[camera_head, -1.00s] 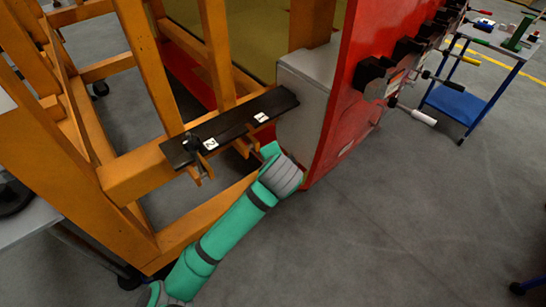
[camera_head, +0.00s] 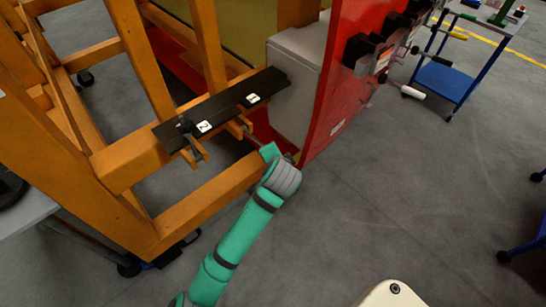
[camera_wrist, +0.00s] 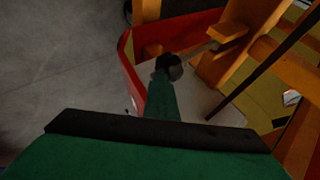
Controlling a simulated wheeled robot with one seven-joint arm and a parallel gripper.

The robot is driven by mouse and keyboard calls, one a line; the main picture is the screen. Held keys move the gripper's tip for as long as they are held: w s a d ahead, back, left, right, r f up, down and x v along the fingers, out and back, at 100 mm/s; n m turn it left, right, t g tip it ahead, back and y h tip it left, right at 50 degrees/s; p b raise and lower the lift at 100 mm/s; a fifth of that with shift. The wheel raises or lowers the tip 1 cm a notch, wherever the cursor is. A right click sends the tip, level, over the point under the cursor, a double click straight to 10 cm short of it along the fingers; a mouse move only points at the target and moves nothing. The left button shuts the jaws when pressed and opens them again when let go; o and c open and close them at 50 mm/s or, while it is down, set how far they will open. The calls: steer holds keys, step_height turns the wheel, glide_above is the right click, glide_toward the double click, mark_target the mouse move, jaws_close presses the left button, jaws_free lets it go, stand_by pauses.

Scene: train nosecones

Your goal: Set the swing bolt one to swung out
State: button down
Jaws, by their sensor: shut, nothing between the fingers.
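A black plate (camera_head: 222,110) marked 1 and 2 lies on the orange beam. In the head view my gripper (camera_head: 268,151) is shut and empty, below the plate's right end, hiding the bolt's outer end.
A grey box (camera_head: 294,95) and the red panel (camera_head: 335,95) with black clamps stand right of the plate. Orange frame posts (camera_head: 208,45) rise behind it. A blue trolley (camera_head: 450,80) is at the far right. The floor in front is clear.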

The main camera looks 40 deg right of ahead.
steer(key=shift+s+d+f, duration=0.15)
steer(key=shift+s+f, duration=0.25)
steer(key=shift+f, duration=0.35)
steer(key=r+v, duration=0.1)
steer(key=v, duration=1.2)
steer(key=shift+w+d, duration=0.3)
steer(key=shift+w, duration=0.05)
steer(key=shift+d, duration=0.1)
